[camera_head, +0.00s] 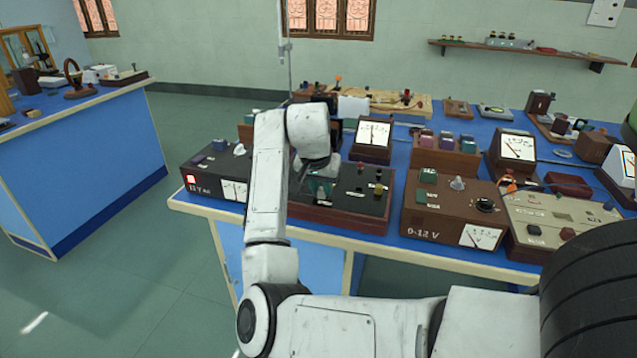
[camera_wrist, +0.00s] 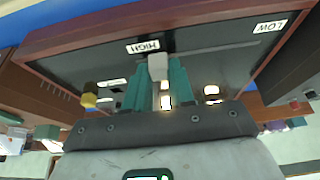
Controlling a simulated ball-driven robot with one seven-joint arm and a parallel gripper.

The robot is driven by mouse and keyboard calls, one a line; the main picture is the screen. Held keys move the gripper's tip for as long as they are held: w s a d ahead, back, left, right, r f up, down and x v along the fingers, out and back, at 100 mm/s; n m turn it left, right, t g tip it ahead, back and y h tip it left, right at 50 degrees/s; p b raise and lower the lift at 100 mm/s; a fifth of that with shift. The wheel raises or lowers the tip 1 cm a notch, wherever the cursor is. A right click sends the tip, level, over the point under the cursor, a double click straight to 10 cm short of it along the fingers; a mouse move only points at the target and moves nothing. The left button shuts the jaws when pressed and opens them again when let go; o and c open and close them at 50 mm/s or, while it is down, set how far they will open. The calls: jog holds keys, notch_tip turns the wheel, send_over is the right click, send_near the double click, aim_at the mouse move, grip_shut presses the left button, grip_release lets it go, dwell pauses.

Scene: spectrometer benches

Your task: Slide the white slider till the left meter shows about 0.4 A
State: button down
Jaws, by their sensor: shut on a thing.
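The white slider (camera_wrist: 158,66) shows in the wrist view as a pale knob on the dark panel of a wood-framed box, close to the HIGH label (camera_wrist: 143,46); the LOW label (camera_wrist: 270,26) is farther right. My gripper (camera_wrist: 158,82) has teal fingers on both sides of the slider and is shut on it.
A black supply (camera_head: 215,172) stands left of the box and a brown 0-12 V supply (camera_head: 445,215) right of it. A second upright meter (camera_head: 517,147) is farther right. A block with several knobs (camera_head: 445,150) stands between the meters. Little free table shows around the box.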

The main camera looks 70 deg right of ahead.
jog(key=c, duration=1)
grip_release()
jog(key=shift+o, duration=0.2)
jog(key=p+v, duration=0.1)
jog(key=v, duration=0.9)
jog(key=shift+a+r, duration=0.2)
jog(key=shift+r, duration=0.15)
jog(key=shift+f, duration=0.1)
jog(key=s+a+f+n+t+p, duration=0.15)
jog(key=a+f+n+p, duration=0.35)
jog(key=a+f+n, duration=0.7)
jog(key=s+a+f+n+y+p, duration=0.1)
jog(key=s+a+f+n+y, duration=0.1)
jog(key=s+a+f, duration=0.3)
jog(key=s+a+f+n+y+p, duration=0.2)
jog(key=s+a+f, duration=0.4)
jog(key=a, duration=0.8)
jog(key=shift+s+f+n+g, duration=0.3)
jog(key=shift+s+g, duration=0.15)
jog(key=shift+s, duration=0.7)
